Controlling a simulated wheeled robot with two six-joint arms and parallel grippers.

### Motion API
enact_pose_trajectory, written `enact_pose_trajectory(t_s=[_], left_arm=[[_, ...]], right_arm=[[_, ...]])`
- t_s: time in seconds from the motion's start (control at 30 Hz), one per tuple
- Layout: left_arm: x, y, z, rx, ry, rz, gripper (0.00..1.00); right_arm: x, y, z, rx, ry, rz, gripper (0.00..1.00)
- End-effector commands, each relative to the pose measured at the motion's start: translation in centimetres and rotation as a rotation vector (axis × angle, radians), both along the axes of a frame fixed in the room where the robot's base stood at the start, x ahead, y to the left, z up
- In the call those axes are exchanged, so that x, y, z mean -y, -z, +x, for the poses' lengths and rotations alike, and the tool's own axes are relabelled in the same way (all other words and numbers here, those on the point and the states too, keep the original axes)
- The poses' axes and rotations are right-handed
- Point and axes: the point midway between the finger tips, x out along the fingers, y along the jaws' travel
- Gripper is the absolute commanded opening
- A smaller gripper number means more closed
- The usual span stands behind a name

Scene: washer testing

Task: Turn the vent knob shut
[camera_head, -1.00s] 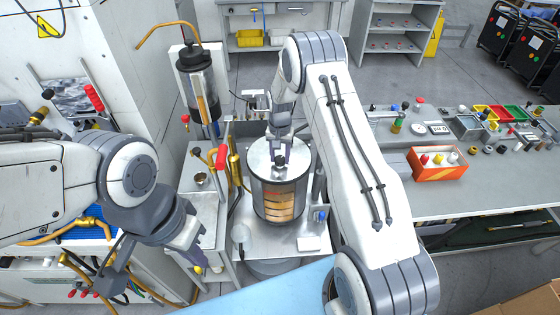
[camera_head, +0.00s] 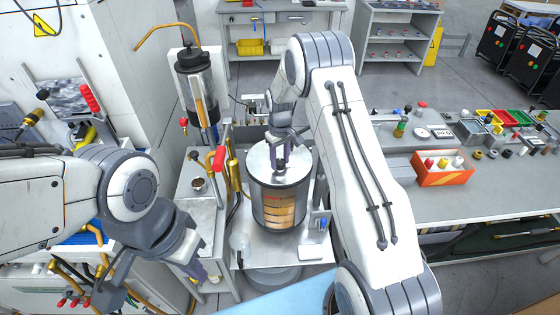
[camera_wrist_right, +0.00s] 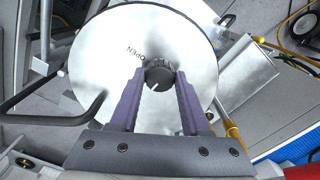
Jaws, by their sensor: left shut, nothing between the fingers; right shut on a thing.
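The vent knob (camera_wrist_right: 160,75) is a small dark ridged knob at the middle of the round silver lid (camera_wrist_right: 100,60). The lid tops an upright cylinder (camera_head: 278,195) with a glass window in the head view. My right gripper (camera_wrist_right: 161,72) is shut on the knob, one finger on each side, reaching down from above. The word OPEN is printed on the lid beside the knob, and a pale mark shows on the knob. In the head view my right gripper (camera_head: 281,162) largely hides the knob. My left gripper (camera_head: 198,272) is shut and empty, low at the left, apart from the cylinder.
A red-handled lever (camera_head: 219,158) and brass pipes stand close left of the cylinder. A tall dark canister (camera_head: 195,85) stands behind them. The right bench (camera_head: 440,202) carries an orange box (camera_head: 443,170) and many small parts. A blue surface (camera_head: 290,300) lies in front.

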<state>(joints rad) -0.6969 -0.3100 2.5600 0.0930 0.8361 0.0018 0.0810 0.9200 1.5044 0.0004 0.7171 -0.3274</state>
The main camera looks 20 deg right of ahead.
Motion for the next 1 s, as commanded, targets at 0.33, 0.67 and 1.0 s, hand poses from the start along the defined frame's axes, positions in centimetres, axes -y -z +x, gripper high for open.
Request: enact_pose_trajectory(t_s=[0.33,0.67,1.0], left_arm=[[0.00,0.25,0.00,0.000,0.000,0.000,0.00],[-0.01,0.24,0.00,0.000,0.000,0.000,0.00],[0.00,0.25,0.00,0.000,0.000,0.000,0.00]], right_arm=[[0.10,-0.07,-0.04,-0.001,-0.069,-0.001,0.00],[0.12,-0.08,-0.03,-0.002,-0.073,-0.001,0.00],[0.07,-0.04,-0.01,-0.001,-0.071,-0.001,0.77]])
